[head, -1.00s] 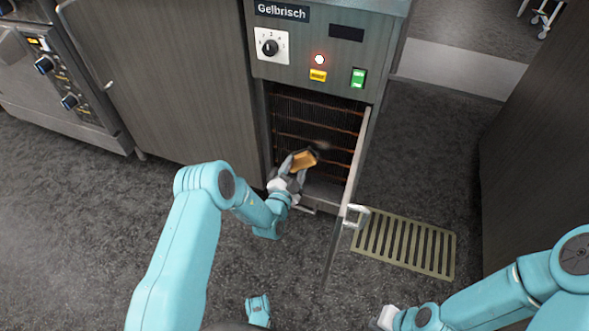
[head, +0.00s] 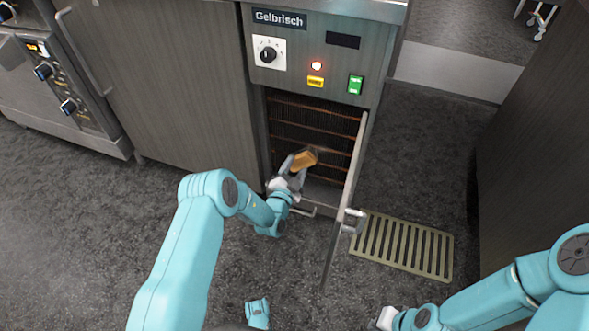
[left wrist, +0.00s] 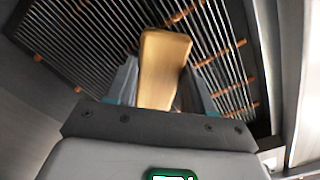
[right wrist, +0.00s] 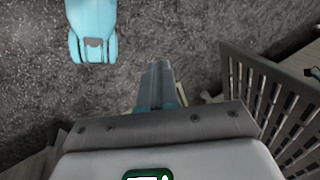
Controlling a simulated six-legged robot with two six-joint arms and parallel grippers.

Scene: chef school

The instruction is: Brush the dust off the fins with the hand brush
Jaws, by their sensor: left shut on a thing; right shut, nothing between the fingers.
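The fins (head: 318,112) are thin dark metal slats crossed by copper-coloured tubes, inside the open lower compartment of the Gelbrisch unit. They also fill the top of the left wrist view (left wrist: 105,45). My left gripper (head: 294,169) is shut on the hand brush (head: 304,159), whose tan wooden body also shows in the left wrist view (left wrist: 163,65). The brush is at the compartment opening, in front of the fins. Its bristles are hidden, so I cannot tell whether they touch the fins. My right gripper (right wrist: 157,85) is shut and empty, low over the floor, away from the unit.
The compartment's door (head: 345,200) stands open to the right of the opening, its handle near a floor grate (head: 402,245). The control panel (head: 320,50) above has a dial, a lit lamp and a green switch. A dark cabinet (head: 535,130) stands at the right.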

